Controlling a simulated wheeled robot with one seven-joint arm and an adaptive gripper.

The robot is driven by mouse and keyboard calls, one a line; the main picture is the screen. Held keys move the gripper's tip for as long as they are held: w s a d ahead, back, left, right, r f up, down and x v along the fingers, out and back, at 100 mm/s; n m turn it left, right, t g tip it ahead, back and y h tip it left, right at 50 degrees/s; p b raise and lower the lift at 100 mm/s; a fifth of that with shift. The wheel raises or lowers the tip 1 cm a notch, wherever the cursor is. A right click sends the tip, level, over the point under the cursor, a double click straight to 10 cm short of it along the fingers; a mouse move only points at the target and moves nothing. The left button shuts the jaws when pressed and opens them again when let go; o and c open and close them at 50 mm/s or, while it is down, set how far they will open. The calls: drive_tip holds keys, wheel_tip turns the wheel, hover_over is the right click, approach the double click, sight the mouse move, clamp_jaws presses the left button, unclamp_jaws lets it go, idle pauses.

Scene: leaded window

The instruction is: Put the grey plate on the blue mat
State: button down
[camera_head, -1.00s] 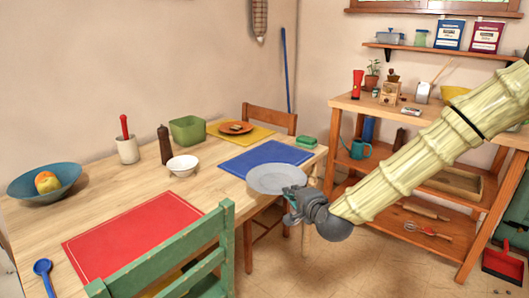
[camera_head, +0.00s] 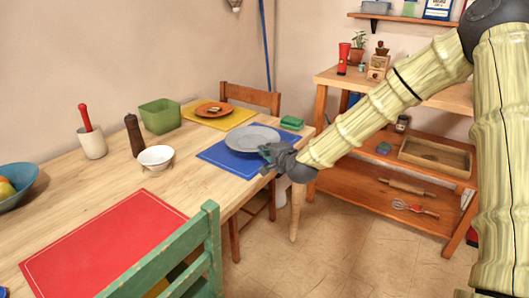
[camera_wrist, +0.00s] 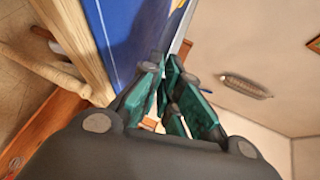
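The grey plate (camera_head: 250,138) is over the blue mat (camera_head: 222,158) on the wooden table, roughly level. I cannot tell whether its underside touches the mat. My gripper (camera_head: 270,154) is at the plate's near right rim and appears shut on it. In the wrist view, the green-padded fingers (camera_wrist: 170,80) are close together and hide the grip at the rim. The blue mat (camera_wrist: 115,35) also shows there, beside the table edge.
An orange plate (camera_head: 213,109) on a yellow mat and a green sponge (camera_head: 291,123) are behind the blue mat. A white bowl (camera_head: 156,157) stands left. A green chair (camera_head: 190,255) and red mat (camera_head: 105,240) are nearer.

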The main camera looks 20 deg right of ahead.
sight(260, 140)
drive_tip(key=w, duration=0.4)
drive_tip(key=w+d, duration=0.1)
drive_tip(key=shift+w+f, duration=0.25)
drive_tip(key=shift+w, duration=0.15)
drive_tip(key=shift+f+b, duration=0.35)
drive_tip(key=shift+f, duration=1.4)
drive_tip(key=shift+f, duration=0.15)
drive_tip(key=c, duration=1.9)
unclamp_jaws()
